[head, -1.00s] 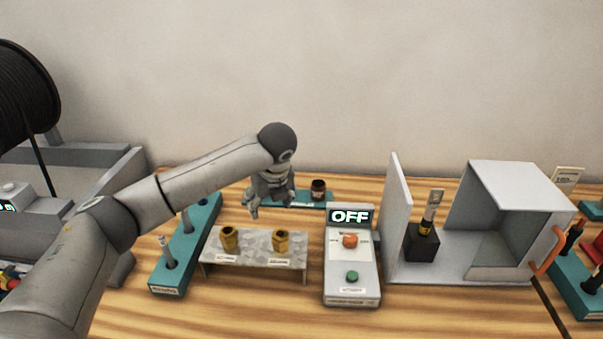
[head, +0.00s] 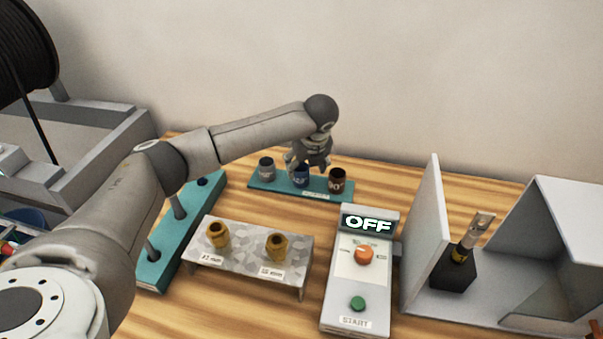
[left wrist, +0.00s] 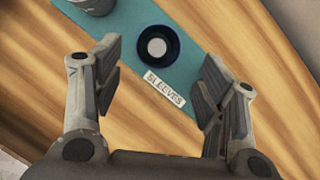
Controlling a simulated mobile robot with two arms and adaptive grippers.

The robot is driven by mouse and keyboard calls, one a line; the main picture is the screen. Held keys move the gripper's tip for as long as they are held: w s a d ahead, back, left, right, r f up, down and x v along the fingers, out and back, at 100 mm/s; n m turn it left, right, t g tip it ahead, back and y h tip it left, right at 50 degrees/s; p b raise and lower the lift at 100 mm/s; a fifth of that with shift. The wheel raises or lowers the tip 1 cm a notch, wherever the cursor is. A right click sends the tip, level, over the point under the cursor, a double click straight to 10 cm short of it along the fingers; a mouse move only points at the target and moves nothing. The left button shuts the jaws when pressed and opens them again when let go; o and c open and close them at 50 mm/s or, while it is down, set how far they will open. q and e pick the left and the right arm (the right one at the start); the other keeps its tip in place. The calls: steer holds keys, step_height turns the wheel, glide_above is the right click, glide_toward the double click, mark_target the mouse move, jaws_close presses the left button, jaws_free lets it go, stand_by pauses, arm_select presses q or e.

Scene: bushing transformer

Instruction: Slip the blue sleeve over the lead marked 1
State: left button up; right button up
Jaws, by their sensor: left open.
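The blue sleeve (head: 301,179) stands in the middle of the teal sleeve rack (head: 264,186), between a grey sleeve (head: 266,168) and a dark brown sleeve (head: 337,180). My left gripper (head: 304,164) is open just above and behind the blue sleeve, partly covering it. In the left wrist view the blue sleeve (left wrist: 158,47) shows from above as a dark blue ring with a pale centre, between the open fingers (left wrist: 162,62) and towards their tips, with no visible contact. I cannot make out a lead marked 1. My right gripper is out of view.
A grey stand (head: 246,262) with two brass pieces is in front of the rack. An OFF control box (head: 348,295) stands right of it, then a grey enclosure (head: 423,245) with a black block (head: 455,272). A teal rack with pegs (head: 152,272) is at left.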

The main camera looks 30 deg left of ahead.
mark_target(302, 175)
arm_select(q)
steer(key=x, duration=0.2)
steer(key=p+x, duration=0.1)
steer(key=x, duration=0.1)
steer(key=shift+s+a+f+p, duration=0.1)
steer(key=shift+s+f+p, duration=0.1)
steer(key=shift+f+p, duration=0.1)
steer(key=shift+w+a+f, duration=0.15)
steer(key=shift+f, duration=0.3)
steer(key=c, duration=0.9)
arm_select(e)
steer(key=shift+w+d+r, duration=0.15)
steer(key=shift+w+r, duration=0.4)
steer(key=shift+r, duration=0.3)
